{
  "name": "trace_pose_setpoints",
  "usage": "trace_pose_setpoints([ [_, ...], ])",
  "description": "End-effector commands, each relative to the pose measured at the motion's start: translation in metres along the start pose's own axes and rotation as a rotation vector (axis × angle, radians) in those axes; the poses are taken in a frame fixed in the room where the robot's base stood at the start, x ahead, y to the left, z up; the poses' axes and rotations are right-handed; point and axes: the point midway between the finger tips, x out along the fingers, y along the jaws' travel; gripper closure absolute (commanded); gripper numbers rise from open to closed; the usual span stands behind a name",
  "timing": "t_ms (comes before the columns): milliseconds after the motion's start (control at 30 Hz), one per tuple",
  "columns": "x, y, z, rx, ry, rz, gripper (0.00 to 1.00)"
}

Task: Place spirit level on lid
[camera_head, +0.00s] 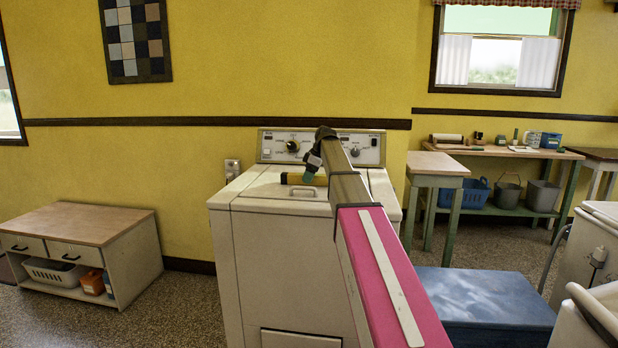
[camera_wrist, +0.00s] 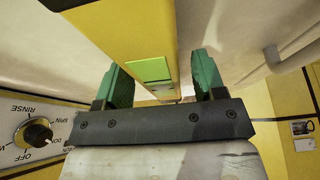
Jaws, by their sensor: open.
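The spirit level (camera_head: 293,179) is a yellow bar with a dark end, and it appears to lie on the white lid (camera_head: 256,190) of the washer, behind the lid's handle. In the wrist view the spirit level (camera_wrist: 148,45) shows its green vial window and runs between my green fingers. My gripper (camera_wrist: 160,84) is open, with a finger on each side of the level and gaps beside it. In the head view my gripper (camera_head: 309,167) is just above the level, and my arm hides part of the lid's right side.
The washer's control panel (camera_head: 273,147) rises behind the lid; its knob (camera_wrist: 38,132) is close by in the wrist view. A low cabinet (camera_head: 80,236) stands left, a blue chest (camera_head: 487,295) right, and a workbench (camera_head: 510,151) with several items at back right.

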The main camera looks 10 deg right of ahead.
Motion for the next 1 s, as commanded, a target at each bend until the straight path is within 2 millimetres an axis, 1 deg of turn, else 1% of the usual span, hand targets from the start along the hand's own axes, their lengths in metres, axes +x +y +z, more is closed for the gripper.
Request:
trace_pose_setpoints([
  [167,-0.019,0.001,-0.001,0.0,0.0,0.0,0.36],
  [400,-0.068,0.001,-0.001,0.0,0.001,0.003,0.36],
  [600,-0.101,0.001,-0.001,0.0,0.001,0.001,0.36],
  [800,-0.118,0.0,-0.001,0.0,0.0,0.001,0.36],
  [1000,-0.121,0.0,0.0,0.0,0.0,0.0,0.36],
])
